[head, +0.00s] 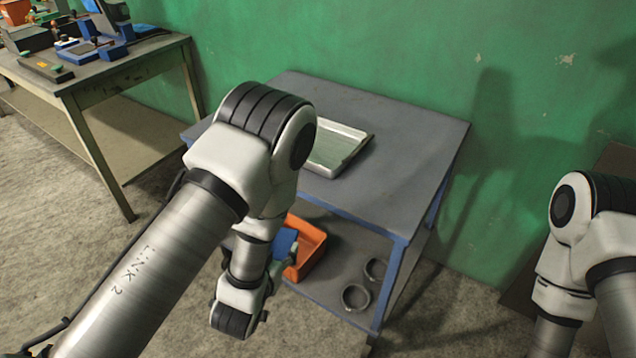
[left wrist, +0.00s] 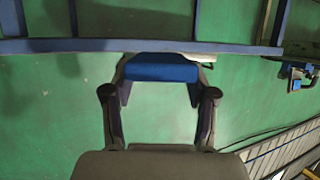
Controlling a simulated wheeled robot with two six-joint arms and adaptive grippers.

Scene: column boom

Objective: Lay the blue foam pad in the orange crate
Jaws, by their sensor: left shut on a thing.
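The orange crate (head: 310,246) sits on the lower shelf of a blue-framed cart, partly hidden behind my left arm. The blue foam pad (left wrist: 161,73) lies between the fingers of my left gripper (left wrist: 160,84), which is shut on it. In the head view a part of the blue pad (head: 286,241) shows beside my left wrist, at the crate's left side. Whether the pad touches the crate I cannot tell. My left fingers are mostly hidden by the arm in the head view. My right arm shows at the right edge, but its gripper is not in view.
The cart's grey top (head: 405,150) overhangs the lower shelf and carries a pale tray (head: 336,150). Two dark rings (head: 356,297) lie on the shelf right of the crate. A workbench (head: 95,75) with tools stands at the left, and a green wall is behind.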

